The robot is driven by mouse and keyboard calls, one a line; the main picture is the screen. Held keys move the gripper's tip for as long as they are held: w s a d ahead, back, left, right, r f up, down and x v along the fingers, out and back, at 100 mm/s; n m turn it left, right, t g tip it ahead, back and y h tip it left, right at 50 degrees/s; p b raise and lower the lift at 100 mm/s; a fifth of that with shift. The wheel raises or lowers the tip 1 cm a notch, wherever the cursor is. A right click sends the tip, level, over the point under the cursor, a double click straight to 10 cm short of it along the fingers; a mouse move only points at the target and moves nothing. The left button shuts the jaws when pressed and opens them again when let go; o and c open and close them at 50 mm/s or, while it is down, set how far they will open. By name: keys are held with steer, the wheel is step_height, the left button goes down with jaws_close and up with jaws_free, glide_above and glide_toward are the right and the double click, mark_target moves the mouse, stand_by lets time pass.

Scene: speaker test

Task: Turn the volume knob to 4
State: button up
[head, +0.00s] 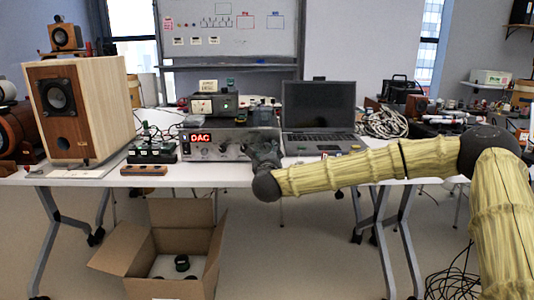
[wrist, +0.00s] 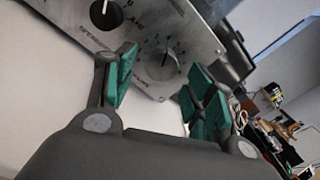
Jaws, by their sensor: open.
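A silver amplifier (head: 225,150) with a red lit "DAC" display stands on the table in the head view. In the wrist view its panel shows tilted, with a grey round knob (wrist: 163,66) ringed by scale marks. The numbers are too small to read, so I cannot tell its setting. A second, dark knob (wrist: 106,14) is at the upper left. My gripper (wrist: 160,78) is open, its green-padded fingers to the left and right of the grey knob, with gaps showing. In the head view my gripper (head: 264,150) covers the amplifier's right end.
A laptop (head: 318,115) stands right of the amplifier. A large wooden speaker (head: 105,105) and a small green-topped device (head: 152,154) are to the left. Coiled cable (head: 385,124) lies right of the laptop. An open cardboard box (head: 155,240) is on the floor in front.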

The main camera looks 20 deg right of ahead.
steer(key=v, duration=1)
steer(key=shift+s, duration=0.1)
